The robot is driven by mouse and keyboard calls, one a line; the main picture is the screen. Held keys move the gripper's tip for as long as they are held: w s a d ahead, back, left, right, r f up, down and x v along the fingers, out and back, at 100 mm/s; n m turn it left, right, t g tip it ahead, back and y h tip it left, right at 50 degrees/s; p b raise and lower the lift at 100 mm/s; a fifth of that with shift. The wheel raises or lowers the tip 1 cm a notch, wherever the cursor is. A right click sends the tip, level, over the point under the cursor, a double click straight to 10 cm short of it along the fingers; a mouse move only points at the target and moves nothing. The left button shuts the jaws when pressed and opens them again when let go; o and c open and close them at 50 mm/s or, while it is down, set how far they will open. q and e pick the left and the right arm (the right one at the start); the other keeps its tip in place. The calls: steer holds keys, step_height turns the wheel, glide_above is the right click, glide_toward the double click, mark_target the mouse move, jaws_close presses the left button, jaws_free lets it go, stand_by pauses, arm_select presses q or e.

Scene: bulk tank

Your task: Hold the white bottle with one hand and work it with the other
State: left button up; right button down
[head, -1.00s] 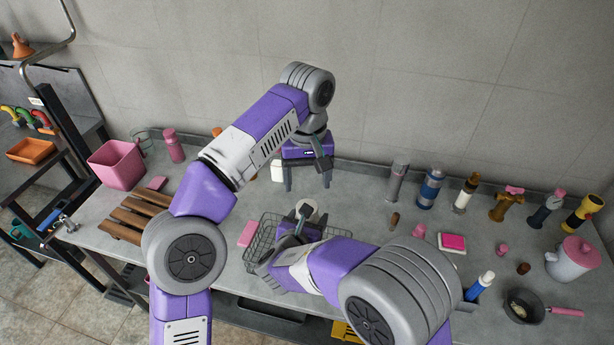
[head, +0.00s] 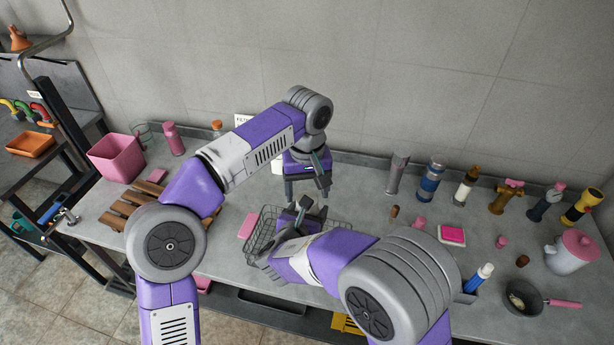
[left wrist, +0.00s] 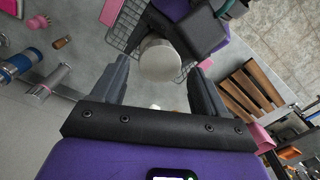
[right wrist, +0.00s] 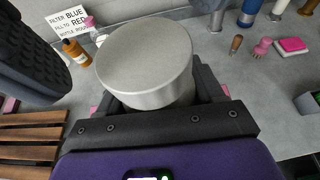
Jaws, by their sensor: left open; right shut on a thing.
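My right gripper (right wrist: 155,95) is shut on a cylinder with a pale metallic round top (right wrist: 148,62), apparently the white bottle. It is held up above the wire basket (head: 262,240), and its lower part is hidden. My left gripper (head: 308,192) points down just above it, open. In the left wrist view the pale round top (left wrist: 160,60) lies between the two spread left fingers, farther out; I see no clear contact. In the head view my grippers largely hide the held cylinder.
A pink bin (head: 117,158) and a wooden rack (head: 135,205) stand at the left. A sign (right wrist: 68,20) and an amber bottle (right wrist: 75,52) are by the wall. Several bottles, a pink sponge (head: 451,234), a pan (head: 522,296) and a pink-lidded pot (head: 570,255) stand at the right.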

arm_select(q)
steer(key=shift+f, duration=1)
steer(key=c, duration=1.1)
steer(key=m, duration=0.5)
steer(key=shift+m, duration=0.3)
steer(key=m, duration=0.4)
steer(key=shift+m, duration=0.3)
steer(key=o, duration=1.2)
steer(key=shift+c, duration=0.2)
